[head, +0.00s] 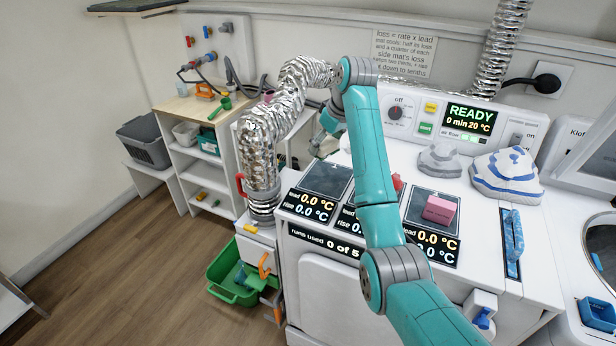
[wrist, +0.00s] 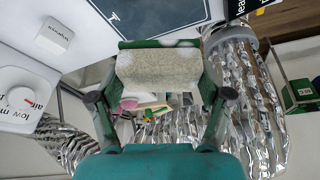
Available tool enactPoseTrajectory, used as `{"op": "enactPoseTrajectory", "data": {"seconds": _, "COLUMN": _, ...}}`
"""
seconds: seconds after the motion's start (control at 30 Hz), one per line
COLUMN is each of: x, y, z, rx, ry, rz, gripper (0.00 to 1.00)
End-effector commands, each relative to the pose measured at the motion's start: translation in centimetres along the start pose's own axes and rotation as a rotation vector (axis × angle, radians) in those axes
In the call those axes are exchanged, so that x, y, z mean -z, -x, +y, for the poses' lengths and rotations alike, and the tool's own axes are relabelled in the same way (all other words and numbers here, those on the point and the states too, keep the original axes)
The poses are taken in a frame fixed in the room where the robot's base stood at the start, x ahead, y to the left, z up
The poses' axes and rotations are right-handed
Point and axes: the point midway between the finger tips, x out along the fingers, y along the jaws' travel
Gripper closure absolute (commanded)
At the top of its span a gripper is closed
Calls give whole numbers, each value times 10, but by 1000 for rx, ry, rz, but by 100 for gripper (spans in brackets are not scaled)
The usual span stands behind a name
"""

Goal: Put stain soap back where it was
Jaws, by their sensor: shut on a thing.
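My gripper (wrist: 160,95) is shut on a speckled beige block (wrist: 158,72) with a green edge, held between its two fingers in the wrist view. I read no label on it, so I cannot tell for sure that it is the stain soap. In the head view my gripper (head: 318,143) is beyond the machine's left mat, partly hidden behind my arm, and the block cannot be made out there. A pink block (head: 438,208) lies on the machine's right dark mat (head: 420,197).
A silver hose (head: 265,150) stands close to the left of my gripper. The left dark mat (head: 325,179) looks bare. Grey and white-blue cloth-like things (head: 507,176) lie at the machine's back right. A shelf (head: 200,160) with bins and a green crate (head: 228,280) are at left.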

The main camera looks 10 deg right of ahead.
Motion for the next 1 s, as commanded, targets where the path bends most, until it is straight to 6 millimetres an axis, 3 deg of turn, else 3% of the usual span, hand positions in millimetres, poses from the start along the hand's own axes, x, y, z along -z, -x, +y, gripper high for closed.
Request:
{"op": "enactPoseTrajectory", "data": {"seconds": 0.33, "x": -20, "y": -45, "z": -1, "rx": 0, "ry": -3, "rz": -2, "gripper": 61}}
{"op": "enactPoseTrajectory", "data": {"seconds": 0.73, "x": -36, "y": -85, "z": -2, "rx": 0, "ry": -3, "rz": -2, "gripper": 61}}
{"op": "enactPoseTrajectory", "data": {"seconds": 1.0, "x": -38, "y": -92, "z": -1, "rx": -2, "ry": -2, "rz": 1, "gripper": 61}}
